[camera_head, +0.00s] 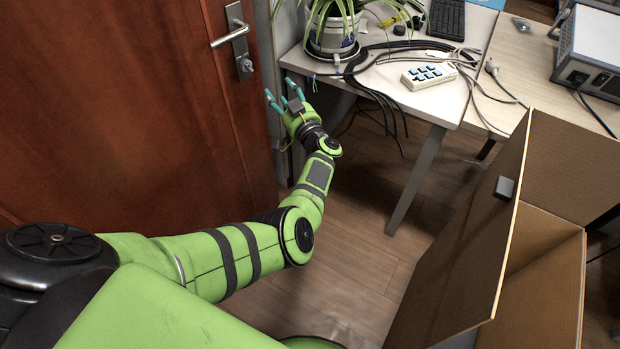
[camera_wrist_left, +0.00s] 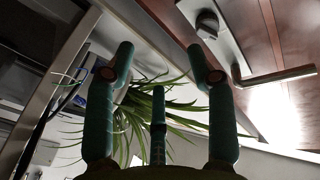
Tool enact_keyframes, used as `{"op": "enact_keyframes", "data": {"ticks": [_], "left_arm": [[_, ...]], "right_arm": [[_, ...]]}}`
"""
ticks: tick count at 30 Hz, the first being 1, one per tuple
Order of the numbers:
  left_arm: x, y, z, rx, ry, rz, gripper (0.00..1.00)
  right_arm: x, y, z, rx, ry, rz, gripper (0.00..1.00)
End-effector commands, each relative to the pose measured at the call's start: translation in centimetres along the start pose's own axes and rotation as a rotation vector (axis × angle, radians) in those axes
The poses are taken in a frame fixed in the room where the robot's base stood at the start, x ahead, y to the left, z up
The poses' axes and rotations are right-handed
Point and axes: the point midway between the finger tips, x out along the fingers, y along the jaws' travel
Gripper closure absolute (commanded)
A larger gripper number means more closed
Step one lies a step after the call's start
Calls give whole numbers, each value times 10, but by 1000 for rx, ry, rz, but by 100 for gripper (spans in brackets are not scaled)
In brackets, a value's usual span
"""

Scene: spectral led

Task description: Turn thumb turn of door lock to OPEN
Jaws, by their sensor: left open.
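The brown wooden door (camera_head: 120,100) fills the left of the head view. Its door lock thumb turn (camera_head: 245,66) is a small knob on a metal plate below the lever handle (camera_head: 232,36). In the left wrist view the dark thumb turn (camera_wrist_left: 207,24) shows at the top, right of centre, with the lever handle (camera_wrist_left: 275,76) to its right. My left gripper (camera_head: 282,93) is open and empty, with teal fingers spread, below and right of the thumb turn and apart from it. It also shows in the wrist view (camera_wrist_left: 160,62). My right gripper is not in view.
A white desk (camera_head: 445,105) with a potted plant (camera_head: 333,35), cables and a power strip (camera_head: 428,75) stands right of the door, close to my left gripper. An open cardboard box (camera_head: 540,270) is at the lower right. Bare floor (camera_head: 370,240) lies between.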

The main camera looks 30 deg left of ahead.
Motion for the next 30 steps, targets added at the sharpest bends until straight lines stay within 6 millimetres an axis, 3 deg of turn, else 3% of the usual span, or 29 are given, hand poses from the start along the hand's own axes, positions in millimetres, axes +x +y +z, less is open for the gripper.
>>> {"op": "enact_keyframes", "data": {"ticks": [15, 30], "left_arm": [[-56, 40, 77, 48, 6, 372, 45], [-119, 49, 154, 98, -100, 635, 45]], "right_arm": [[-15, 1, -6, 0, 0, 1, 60], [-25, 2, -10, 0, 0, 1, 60]]}}
